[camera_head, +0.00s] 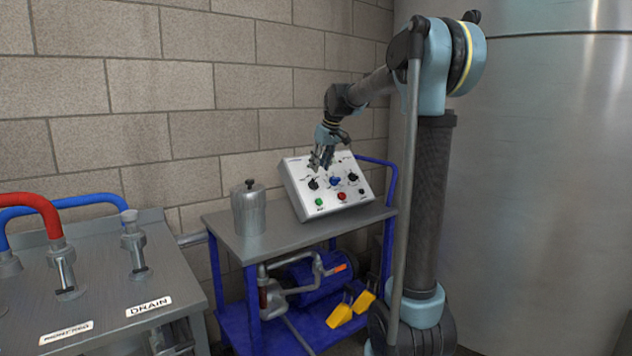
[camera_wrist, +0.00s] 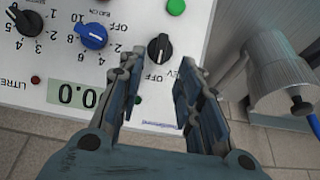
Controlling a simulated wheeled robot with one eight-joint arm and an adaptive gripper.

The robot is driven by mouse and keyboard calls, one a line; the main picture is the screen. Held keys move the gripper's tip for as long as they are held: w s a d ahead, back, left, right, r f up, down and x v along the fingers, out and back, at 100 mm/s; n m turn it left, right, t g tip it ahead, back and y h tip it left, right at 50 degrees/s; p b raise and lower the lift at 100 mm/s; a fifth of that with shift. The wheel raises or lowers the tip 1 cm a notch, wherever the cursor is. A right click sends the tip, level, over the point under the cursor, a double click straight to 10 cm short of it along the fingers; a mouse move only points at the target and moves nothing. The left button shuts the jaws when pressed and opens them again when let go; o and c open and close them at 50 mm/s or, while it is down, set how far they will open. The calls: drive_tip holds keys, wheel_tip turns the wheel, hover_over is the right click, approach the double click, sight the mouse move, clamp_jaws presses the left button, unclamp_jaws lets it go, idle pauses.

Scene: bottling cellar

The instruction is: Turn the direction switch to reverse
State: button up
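The direction switch is a black rotary knob (camera_wrist: 160,47) on a white sloped control panel (camera_head: 298,199). Letters reading OFF and part of REV show beside it, upside down in the wrist view. Its pointer looks turned toward OFF. In the head view the same knob (camera_head: 313,184) sits above a green button. My gripper (camera_wrist: 161,68) is open and empty. Its two fingers stand apart, with the knob showing between and just beyond their tips; I see no contact. In the head view my gripper (camera_head: 320,162) hangs over the panel's upper left part.
A blue knob (camera_wrist: 92,36), another black knob (camera_wrist: 26,20) and a green button (camera_wrist: 176,7) are close by. A lidded metal canister (camera_head: 249,208) stands left of the panel on the blue cart's metal top (camera_head: 280,236). A brick wall is behind.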

sight(315, 180)
drive_tip(key=x, duration=0.7)
clamp_jaws()
